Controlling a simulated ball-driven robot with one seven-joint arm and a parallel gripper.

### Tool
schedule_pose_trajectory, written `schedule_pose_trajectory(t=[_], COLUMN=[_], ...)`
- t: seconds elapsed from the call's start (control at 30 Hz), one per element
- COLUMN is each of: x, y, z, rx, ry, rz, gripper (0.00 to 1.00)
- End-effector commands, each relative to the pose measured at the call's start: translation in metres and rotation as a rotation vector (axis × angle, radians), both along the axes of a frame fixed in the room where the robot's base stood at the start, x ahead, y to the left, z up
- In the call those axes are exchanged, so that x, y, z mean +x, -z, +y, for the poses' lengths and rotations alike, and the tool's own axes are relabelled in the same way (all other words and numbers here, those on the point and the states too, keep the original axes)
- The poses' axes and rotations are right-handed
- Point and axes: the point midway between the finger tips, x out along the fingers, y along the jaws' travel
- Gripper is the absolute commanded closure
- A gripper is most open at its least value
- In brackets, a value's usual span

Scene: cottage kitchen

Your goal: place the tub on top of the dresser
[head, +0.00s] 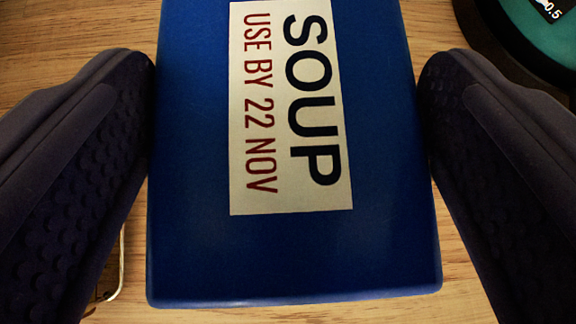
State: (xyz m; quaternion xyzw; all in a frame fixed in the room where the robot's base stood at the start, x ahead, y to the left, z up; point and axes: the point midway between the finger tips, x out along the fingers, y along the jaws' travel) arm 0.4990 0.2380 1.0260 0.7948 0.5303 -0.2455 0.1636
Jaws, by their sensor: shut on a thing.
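A blue tub (290,255) fills the middle of the head view. Its cream label (295,110) reads "SOUP" and "USE BY 22 NOV", turned sideways. My gripper (288,75) has one dark, dimpled finger on each side of the tub, and both fingers touch its sides. It is shut on the tub. The tub's far end is cut off by the top edge of the view. I cannot tell whether the tub rests on the wood below or is held above it. I cannot tell whether the wood is the dresser.
A light wooden surface (450,20) lies beneath. A round teal and black object (525,45) with a small dark label ending in "0.5" is at the top right, near the right finger. A thin metal wire piece (121,265) shows at lower left, partly hidden by the left finger.

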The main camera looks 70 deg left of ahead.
Motion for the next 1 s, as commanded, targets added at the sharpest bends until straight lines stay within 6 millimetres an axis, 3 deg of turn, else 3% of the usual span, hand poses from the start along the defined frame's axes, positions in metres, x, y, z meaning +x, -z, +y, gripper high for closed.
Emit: schedule_pose_trajectory(t=[0.03,0.37,0.73,0.77,0.8,1.0], x=[0.0,0.0,0.0,0.0,0.0,0.0], y=[0.013,0.06,0.065,0.064,0.064,0.064], z=[0.001,0.0,0.0,0.0,0.0,0.0], rx=[0.001,0.0,-0.001,-0.001,-0.001,-0.001], ry=[0.0,-0.001,0.0,0.0,0.0,0.0], rz=[0.001,0.001,-0.002,-0.001,-0.001,-0.001], gripper=[0.56,0.56,0.56,0.08,0.0,0.0])
